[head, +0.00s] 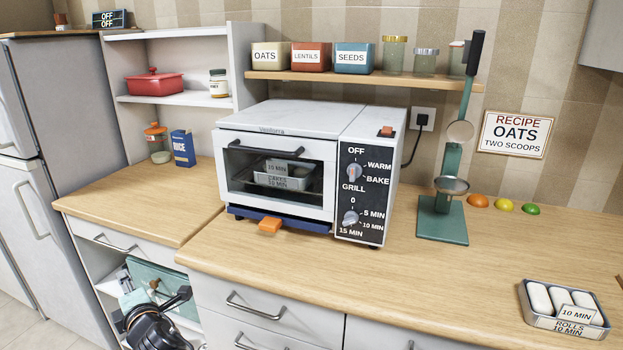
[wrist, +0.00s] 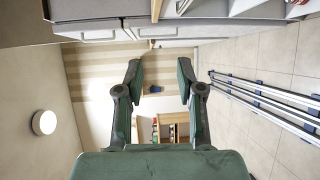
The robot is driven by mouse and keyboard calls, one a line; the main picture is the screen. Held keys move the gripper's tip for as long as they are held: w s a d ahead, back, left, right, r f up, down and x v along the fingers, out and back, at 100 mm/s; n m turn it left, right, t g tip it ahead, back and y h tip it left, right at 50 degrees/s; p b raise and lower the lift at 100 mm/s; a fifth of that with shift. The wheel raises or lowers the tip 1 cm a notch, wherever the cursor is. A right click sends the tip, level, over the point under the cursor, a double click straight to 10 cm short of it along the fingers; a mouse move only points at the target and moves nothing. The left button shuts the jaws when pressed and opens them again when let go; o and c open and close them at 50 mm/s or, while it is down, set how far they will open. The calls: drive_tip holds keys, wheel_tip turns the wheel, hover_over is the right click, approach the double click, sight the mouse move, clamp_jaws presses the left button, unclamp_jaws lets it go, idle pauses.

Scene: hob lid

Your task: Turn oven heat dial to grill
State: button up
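The white toaster oven (head: 276,150) stands on the wooden counter, its door shut. Its black control panel is on the right. The heat dial (head: 354,172) is the upper knob, with OFF above it, WARM and BAKE to its right and GRILL below it. Its pointer is too small to read surely. The timer dial (head: 350,218) is below. In the wrist view my gripper (wrist: 158,70) has its two green fingers spread with nothing between them. The oven is not recognisable there. My dark arm shows low at the left in the head view, below counter height, away from the dial.
A tin of rolls (head: 566,312) stands at the counter's right front. A green stand (head: 442,220) with a tall lever is right of the oven. The counter before the panel is clear. A shelf with jars (head: 362,79) hangs above.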

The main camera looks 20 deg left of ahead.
drive_tip(key=w+d+r+n+t+h, duration=0.2)
drive_tip(key=w+d+r+t+h, duration=0.25)
drive_tip(key=d+r, duration=0.65)
drive_tip(key=w+d+r+n+t+h, duration=0.25)
drive_tip(key=w+d+r+h, duration=0.2)
drive_tip(key=d, duration=1.15)
drive_tip(key=w+d+r+n+t+h, duration=0.1)
drive_tip(key=w+d+r+t+h, duration=0.5)
drive_tip(key=d, duration=0.8)
drive_tip(key=g+p, duration=0.2)
drive_tip(key=p, duration=0.4)
approach(352, 169)
drive_tip(key=shift+y, duration=0.4)
drive_tip(key=w, duration=0.9)
drive_tip(key=shift+w+r, duration=0.1)
drive_tip(key=shift+w, duration=0.2)
clamp_jaws()
